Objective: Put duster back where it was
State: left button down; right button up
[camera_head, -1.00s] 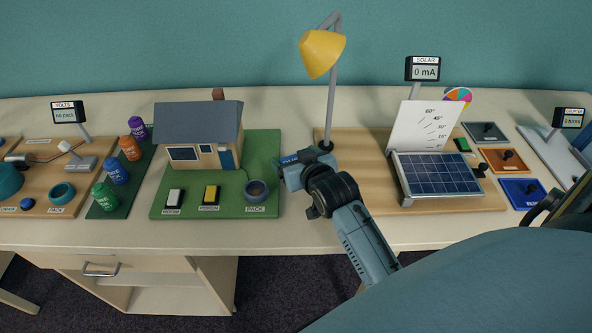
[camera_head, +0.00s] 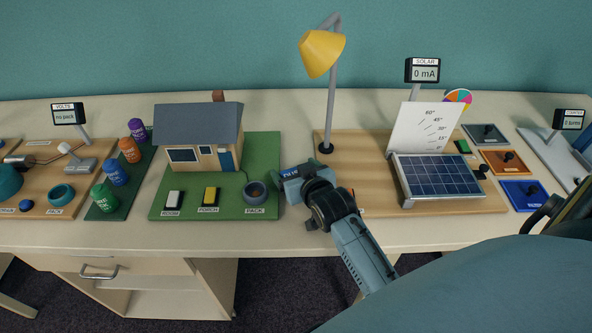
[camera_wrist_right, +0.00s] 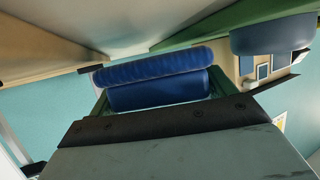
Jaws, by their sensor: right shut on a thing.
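My right gripper (camera_head: 290,184) is over the table between the green house board and the wooden solar board. It is shut on a blue thing, probably the duster (camera_wrist_right: 158,88). In the right wrist view the blue thing has a ribbed strip along one long side and sits between the two fingers. In the head view the gripper hides most of it, and I cannot tell whether it touches the table. My left gripper is not in view.
The green board (camera_head: 190,211) with a model house (camera_head: 197,135) and a pack cup (camera_head: 255,191) is just left of the gripper. The wooden board (camera_head: 358,160) with a yellow lamp (camera_head: 322,53) and solar panel (camera_head: 437,175) is to the right. The table's front strip (camera_head: 180,235) is clear.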

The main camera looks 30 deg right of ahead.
jog(key=o, duration=0.9)
jog(key=shift+s+a+f, duration=0.1)
jog(key=shift+s+f, duration=0.15)
jog(key=shift+f, duration=0.5)
jog(key=shift+o, duration=0.2)
jog(key=shift+r, duration=0.1)
jog(key=shift+w+r, duration=0.1)
jog(key=shift+r, duration=0.2)
jog(key=shift+r+g, duration=0.2)
jog(key=shift+g, duration=0.1)
jog(key=p+v, duration=0.1)
jog(key=v, duration=1.1)
jog(key=shift+w+r+p, duration=0.1)
jog(key=shift+p, duration=0.25)
